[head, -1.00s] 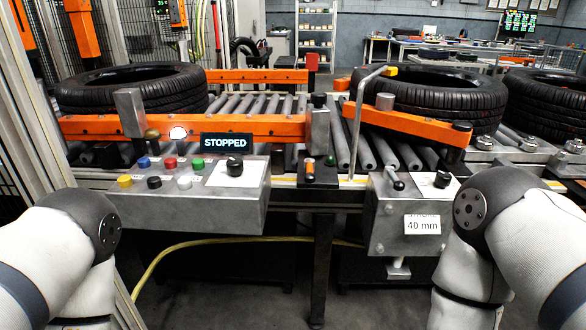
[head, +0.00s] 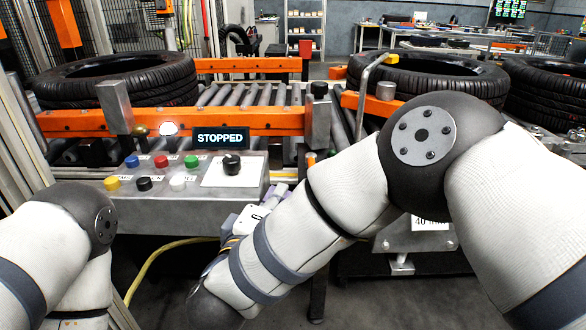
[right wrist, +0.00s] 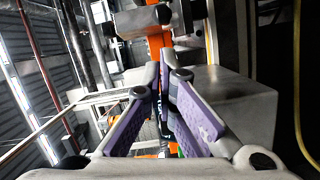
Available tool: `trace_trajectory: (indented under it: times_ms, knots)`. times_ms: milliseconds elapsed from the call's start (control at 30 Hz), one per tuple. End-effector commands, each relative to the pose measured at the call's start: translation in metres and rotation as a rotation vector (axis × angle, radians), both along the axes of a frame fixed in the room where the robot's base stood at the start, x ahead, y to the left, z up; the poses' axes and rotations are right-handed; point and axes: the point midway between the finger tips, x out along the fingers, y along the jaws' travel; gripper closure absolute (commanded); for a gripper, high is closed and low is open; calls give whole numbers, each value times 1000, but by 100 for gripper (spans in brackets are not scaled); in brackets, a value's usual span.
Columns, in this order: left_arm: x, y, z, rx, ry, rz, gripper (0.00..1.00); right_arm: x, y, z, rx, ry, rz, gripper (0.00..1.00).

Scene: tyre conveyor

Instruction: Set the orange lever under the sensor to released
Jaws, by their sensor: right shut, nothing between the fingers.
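The orange lever (head: 311,158) is mostly hidden behind my right arm in the head view. Only a small orange piece of it seems to show, below a grey post with a black top (head: 319,108), which may be the sensor. Its position cannot be read. My right gripper (head: 277,193) has purple fingers and is just left of and below the lever, beside the control box. In the right wrist view the fingers (right wrist: 164,68) come together and hold nothing. An orange strip (right wrist: 158,44) shows beyond them; I cannot tell whether it is the lever. My left gripper is not in view.
The control box (head: 240,191) with coloured buttons and a black knob stands left of my right gripper. The sign (head: 221,138) reads STOPPED. Orange rails (head: 235,122) border the rollers. Tyres (head: 118,80) lie at both ends. A bent metal rod (head: 366,85) stands at right.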

Motion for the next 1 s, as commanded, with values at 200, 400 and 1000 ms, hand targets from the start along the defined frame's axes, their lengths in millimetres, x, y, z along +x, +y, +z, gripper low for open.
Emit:
trace_trajectory:
  times_ms: [200, 400, 1000]
  knots:
    - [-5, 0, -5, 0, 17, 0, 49, 21, -7, -4, 2, 4, -2, 100]
    - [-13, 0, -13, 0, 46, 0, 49, 62, -18, -8, 4, 6, -2, 100]
    - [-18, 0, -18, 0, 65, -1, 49, 97, -26, -5, 0, 0, 2, 100]
